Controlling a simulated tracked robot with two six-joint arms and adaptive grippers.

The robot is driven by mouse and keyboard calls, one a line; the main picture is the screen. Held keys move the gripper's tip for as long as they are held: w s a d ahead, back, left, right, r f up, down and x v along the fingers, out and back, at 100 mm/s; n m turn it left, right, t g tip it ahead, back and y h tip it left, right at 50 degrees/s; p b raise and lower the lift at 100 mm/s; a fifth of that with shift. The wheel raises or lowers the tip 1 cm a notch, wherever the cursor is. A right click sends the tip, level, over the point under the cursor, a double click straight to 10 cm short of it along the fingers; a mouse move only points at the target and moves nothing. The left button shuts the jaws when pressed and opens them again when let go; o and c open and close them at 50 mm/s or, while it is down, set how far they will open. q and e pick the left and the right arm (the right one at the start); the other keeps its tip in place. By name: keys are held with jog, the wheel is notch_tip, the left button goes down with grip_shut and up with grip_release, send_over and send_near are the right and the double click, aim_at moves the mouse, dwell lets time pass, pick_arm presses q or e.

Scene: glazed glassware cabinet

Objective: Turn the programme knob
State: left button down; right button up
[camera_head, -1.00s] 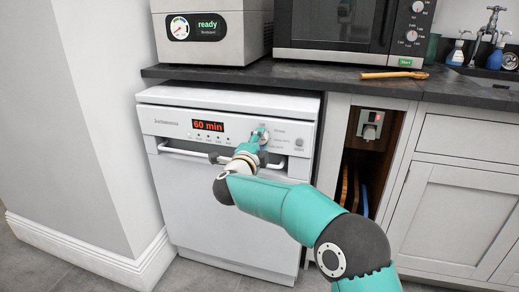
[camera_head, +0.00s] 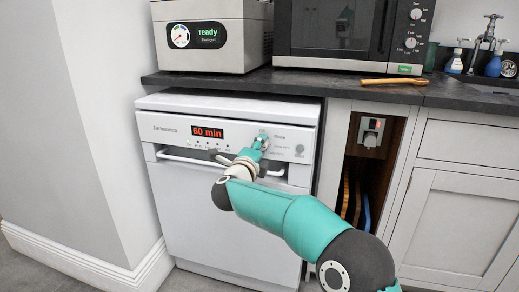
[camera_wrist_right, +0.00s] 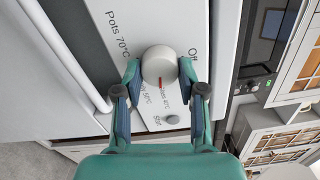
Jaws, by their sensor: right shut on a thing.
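The programme knob (camera_wrist_right: 159,66) is a round pale grey knob with a red mark at its lower edge in the right wrist view. Around it are printed "Off", "Pots 70°C" and other settings. My right gripper (camera_wrist_right: 158,72) has its two fingers on either side of the knob, shut on it. In the head view my right gripper (camera_head: 259,143) reaches the front panel of the white dishwasher (camera_head: 225,215) and mostly hides the knob. The red display (camera_head: 208,132) reads "60 min". My left gripper is not in view.
A handle bar (camera_head: 190,160) runs below the panel. A small start button (camera_wrist_right: 171,119) is near the gripper. A dark worktop (camera_head: 340,88) above carries a steel appliance (camera_head: 205,35), a microwave (camera_head: 330,30) and a wooden spoon (camera_head: 395,80). An open niche (camera_head: 365,175) is to the right.

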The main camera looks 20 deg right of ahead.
jog(key=o, duration=1.1)
jog(key=shift+d+f, duration=0.25)
jog(key=shift+a, duration=0.1)
jog(key=shift+r, duration=0.1)
jog(key=v, duration=1.2)
